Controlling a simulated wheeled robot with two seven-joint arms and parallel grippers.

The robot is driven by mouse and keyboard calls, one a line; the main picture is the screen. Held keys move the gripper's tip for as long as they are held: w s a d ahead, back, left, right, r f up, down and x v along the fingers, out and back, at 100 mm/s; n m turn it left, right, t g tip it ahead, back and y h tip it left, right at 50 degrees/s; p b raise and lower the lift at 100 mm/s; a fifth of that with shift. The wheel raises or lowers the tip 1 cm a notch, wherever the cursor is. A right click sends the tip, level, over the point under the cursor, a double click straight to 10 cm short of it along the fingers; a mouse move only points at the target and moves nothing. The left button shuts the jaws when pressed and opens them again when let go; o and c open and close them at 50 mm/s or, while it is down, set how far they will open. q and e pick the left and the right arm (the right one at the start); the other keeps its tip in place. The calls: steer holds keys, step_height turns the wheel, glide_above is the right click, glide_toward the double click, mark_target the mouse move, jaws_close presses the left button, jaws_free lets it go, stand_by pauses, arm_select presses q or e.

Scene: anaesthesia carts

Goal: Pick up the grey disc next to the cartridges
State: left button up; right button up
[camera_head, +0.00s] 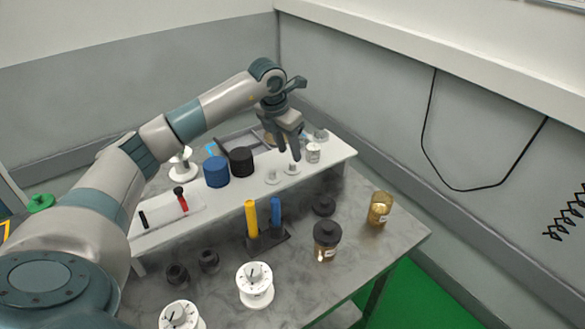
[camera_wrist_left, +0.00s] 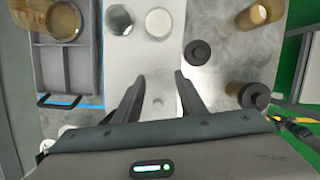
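My left gripper (camera_head: 288,155) hangs over the far part of the white raised shelf, fingers pointing down. In the left wrist view its two fingers (camera_wrist_left: 157,82) are spread with nothing held between them. A blue cylinder (camera_head: 216,173) and a black cylinder (camera_head: 242,162) stand left of the discs; I cannot tell which things are the cartridges. My right gripper is out of view.
A grey tray (camera_wrist_left: 68,65) lies behind the shelf. On the lower grey top are a stand with yellow (camera_head: 251,218) and blue tubes, amber jars (camera_head: 379,208) and white dials (camera_head: 255,286).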

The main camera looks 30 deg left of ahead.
mark_target(292, 163)
arm_select(q)
steer(key=shift+w+f+p, duration=0.15)
steer(key=shift+f+p, duration=0.35)
steer(key=shift+p, duration=0.1)
steer(key=p+x, duration=0.1)
steer(key=x, duration=0.2)
steer(key=shift+p, duration=0.35)
steer(key=shift+w+f, duration=0.1)
steer(key=shift+f, duration=0.35)
jaws_close()
